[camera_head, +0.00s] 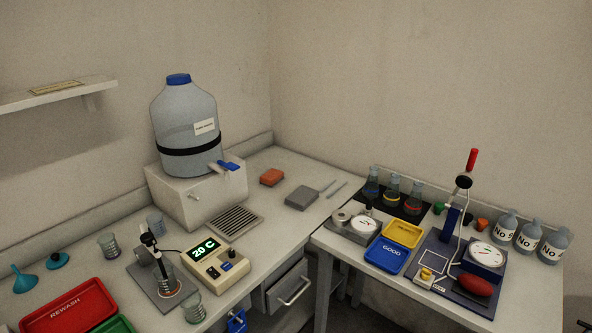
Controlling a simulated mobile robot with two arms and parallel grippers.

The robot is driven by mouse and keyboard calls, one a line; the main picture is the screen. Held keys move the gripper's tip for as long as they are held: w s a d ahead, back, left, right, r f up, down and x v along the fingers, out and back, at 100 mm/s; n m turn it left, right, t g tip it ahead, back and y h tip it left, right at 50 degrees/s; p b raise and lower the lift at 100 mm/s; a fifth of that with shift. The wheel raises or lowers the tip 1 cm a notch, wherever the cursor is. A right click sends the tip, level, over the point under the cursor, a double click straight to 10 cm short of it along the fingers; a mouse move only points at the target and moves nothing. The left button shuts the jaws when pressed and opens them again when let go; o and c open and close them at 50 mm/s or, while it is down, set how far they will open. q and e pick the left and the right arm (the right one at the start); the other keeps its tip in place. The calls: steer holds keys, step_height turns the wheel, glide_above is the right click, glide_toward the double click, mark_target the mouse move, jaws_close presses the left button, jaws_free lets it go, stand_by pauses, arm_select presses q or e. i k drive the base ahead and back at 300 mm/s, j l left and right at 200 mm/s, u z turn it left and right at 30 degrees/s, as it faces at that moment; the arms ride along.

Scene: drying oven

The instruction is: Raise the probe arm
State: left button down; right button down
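The probe arm (149,239) is a small black and light-coloured arm on a stand at the left of the bench. It slopes down to the right, and its lower end is at a small glass beaker (169,286). Whether the tip is inside the beaker is too small to tell. The beaker stands on a grey base plate (146,283). A beige meter box (216,270) beside it has a green display reading "20 C". Neither of my grippers is in view.
A large water carboy (185,112) stands on a white block behind. Another beaker (194,307) stands close in front of the meter, and a red REWASH tray (66,307) lies to the left. A drawer (287,286) is below the bench edge. The right table holds a red-handled device (472,160).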

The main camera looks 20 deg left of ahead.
mark_target(146, 238)
steer(key=u, duration=1.5)
